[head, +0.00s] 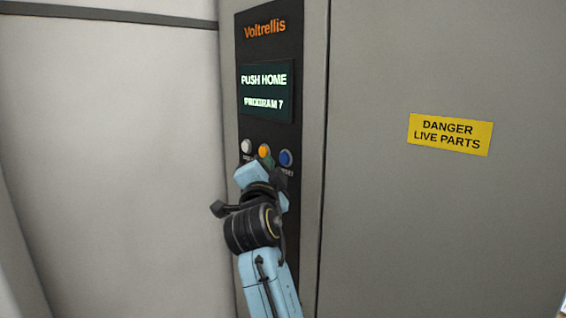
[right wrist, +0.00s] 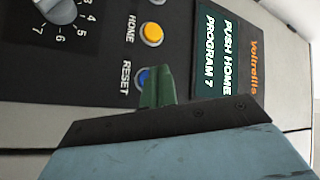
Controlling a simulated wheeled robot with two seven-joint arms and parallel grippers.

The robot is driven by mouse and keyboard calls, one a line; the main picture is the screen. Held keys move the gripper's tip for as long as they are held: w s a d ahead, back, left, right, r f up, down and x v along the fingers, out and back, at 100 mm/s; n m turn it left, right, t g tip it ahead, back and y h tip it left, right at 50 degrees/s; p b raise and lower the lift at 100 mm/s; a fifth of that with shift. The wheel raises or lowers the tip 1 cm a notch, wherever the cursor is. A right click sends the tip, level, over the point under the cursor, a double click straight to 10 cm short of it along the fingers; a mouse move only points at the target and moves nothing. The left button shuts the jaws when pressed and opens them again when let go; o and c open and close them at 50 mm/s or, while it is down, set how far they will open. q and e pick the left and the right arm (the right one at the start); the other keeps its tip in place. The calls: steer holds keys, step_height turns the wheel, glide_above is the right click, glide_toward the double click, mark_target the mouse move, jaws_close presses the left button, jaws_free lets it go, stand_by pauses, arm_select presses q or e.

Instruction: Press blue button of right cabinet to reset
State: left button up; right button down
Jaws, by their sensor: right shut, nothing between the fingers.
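The blue button (head: 286,158) sits at the right end of a row on the dark control panel (head: 268,50), with "RESET" below it. In the right wrist view the blue button (right wrist: 141,78) is partly hidden behind my green fingertips. My right gripper (head: 267,162) is shut and empty, in front of the panel just left of and below the blue button in the head view. Its fingertips (right wrist: 156,86) overlap the button in the right wrist view. I cannot tell whether they touch it. My left gripper is not in view.
The screen (head: 266,92) reads "PUSH HOME PROGRAM 7". A numbered dial (right wrist: 58,12) is close by. A yellow danger sign (head: 450,134) is on the grey door.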

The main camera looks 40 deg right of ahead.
steer(key=a+b, duration=0.1)
steer(key=a, duration=0.3)
steer(key=shift+s+b, duration=0.15)
steer(key=shift+b, duration=0.2)
steer(key=shift+d, duration=0.1)
stand_by(0.4)
